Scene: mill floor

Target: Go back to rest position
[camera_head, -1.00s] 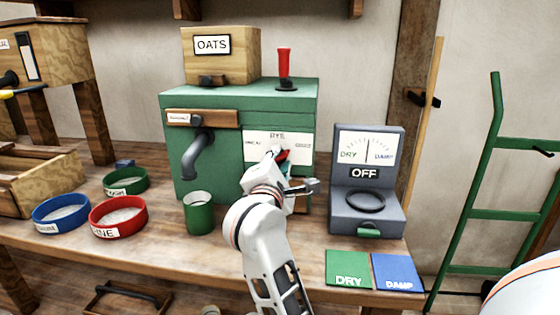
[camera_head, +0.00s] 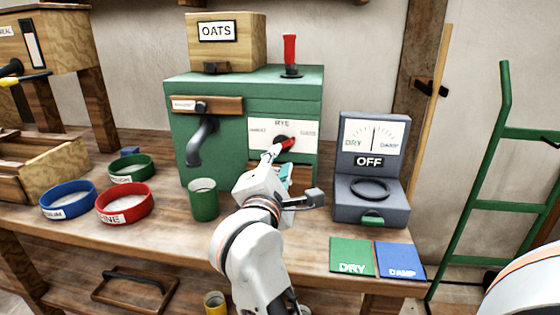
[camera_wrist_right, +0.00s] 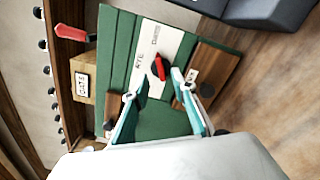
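My right gripper (camera_head: 277,160) is in front of the green mill (camera_head: 215,90), just below and left of the red pointer knob (camera_head: 288,143) on its white dial plate (camera_head: 263,127). In the right wrist view, the two teal fingers of my right gripper (camera_wrist_right: 160,88) are apart with nothing between them. The red knob (camera_wrist_right: 158,66) lies just beyond their tips. In the head view the knob slants up to the right, and the gripper partly overlaps the plate's lower area. My left gripper is not in view.
A green cup (camera_head: 203,203) stands left of my right arm. The grey meter (camera_head: 370,205) reading OFF stands to the right, behind the green DRY card (camera_head: 351,257) and blue DAMP card (camera_head: 400,261). Blue (camera_head: 68,213), red (camera_head: 126,219) and green (camera_head: 131,178) bowls sit at left.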

